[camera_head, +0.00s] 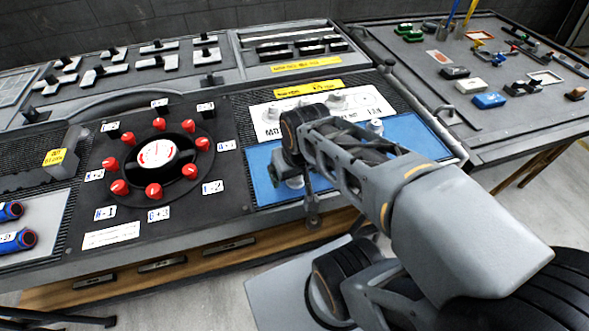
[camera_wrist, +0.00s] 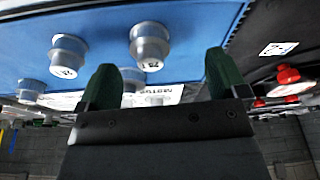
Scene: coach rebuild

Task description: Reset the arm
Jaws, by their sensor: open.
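My gripper (camera_wrist: 162,78) is open in the wrist view, its two dark green fingertips spread apart with nothing seen held between them. A silver numbered cylinder (camera_wrist: 150,46) stands on the blue panel (camera_wrist: 195,20) beyond the fingertips, in line with the gap and apart from them as far as I can tell. Another silver cylinder (camera_wrist: 68,56) stands to the left of the fingers. In the head view my arm reaches over the blue panel (camera_head: 415,135) and hides much of it; the fingertips cannot be made out clearly there.
A round dial (camera_head: 157,155) ringed by several red knobs lies left of the arm. Blue cylinders (camera_head: 18,240) lie at the far left. A side table (camera_head: 465,115) with small coloured parts is at the right. Grey floor (camera_head: 215,295) shows in front of the console.

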